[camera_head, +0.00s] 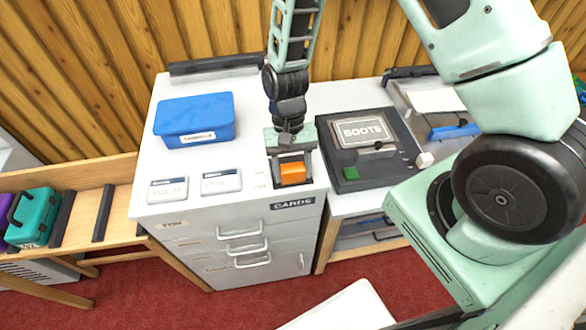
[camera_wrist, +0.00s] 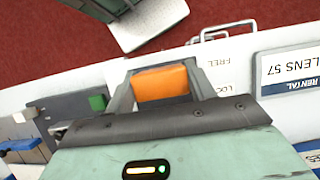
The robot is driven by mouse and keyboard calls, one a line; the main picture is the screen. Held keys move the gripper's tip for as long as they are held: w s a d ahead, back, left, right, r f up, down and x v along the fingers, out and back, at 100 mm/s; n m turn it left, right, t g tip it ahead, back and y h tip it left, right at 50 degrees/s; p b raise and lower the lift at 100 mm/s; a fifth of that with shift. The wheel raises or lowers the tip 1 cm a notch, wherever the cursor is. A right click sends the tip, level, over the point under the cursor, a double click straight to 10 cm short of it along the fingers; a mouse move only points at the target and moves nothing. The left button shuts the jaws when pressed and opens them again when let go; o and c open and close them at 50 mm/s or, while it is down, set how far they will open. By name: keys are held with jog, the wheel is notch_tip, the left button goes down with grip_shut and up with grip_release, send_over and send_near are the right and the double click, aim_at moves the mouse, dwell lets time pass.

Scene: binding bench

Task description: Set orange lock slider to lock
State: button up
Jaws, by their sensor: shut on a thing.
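The orange lock slider (camera_head: 292,174) is on the white cabinet top near its front right corner. My gripper (camera_head: 291,168) reaches down over it from behind, with a finger on each side, shut on it. In the wrist view the orange slider (camera_wrist: 160,83) sits between the two grey fingers of my gripper (camera_wrist: 162,86). Two printed labels, partly cut off, stand beside it, "FREE" (camera_wrist: 229,58) nearer the front edge and "LOC…" (camera_wrist: 228,88) farther back. The slider's track is hidden by my gripper, so its exact setting cannot be told.
A blue box (camera_head: 195,119) stands at the back left of the cabinet top. Two label plates lie in front (camera_head: 168,190) (camera_head: 221,181). A dark "BOOTS" unit (camera_head: 366,150) with a green block stands close to the right. Drawers with handles (camera_head: 243,232) are below the front edge.

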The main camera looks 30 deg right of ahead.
jog(key=w, duration=0.2)
jog(key=w+d, duration=0.1)
jog(key=w, duration=0.1)
jog(key=shift+d+r, duration=0.1)
jog(key=o, duration=1.4)
jog(key=b+v, duration=0.4)
jog(key=v, duration=1.3)
jog(key=shift+s+r, duration=0.1)
jog(key=shift+r, duration=0.15)
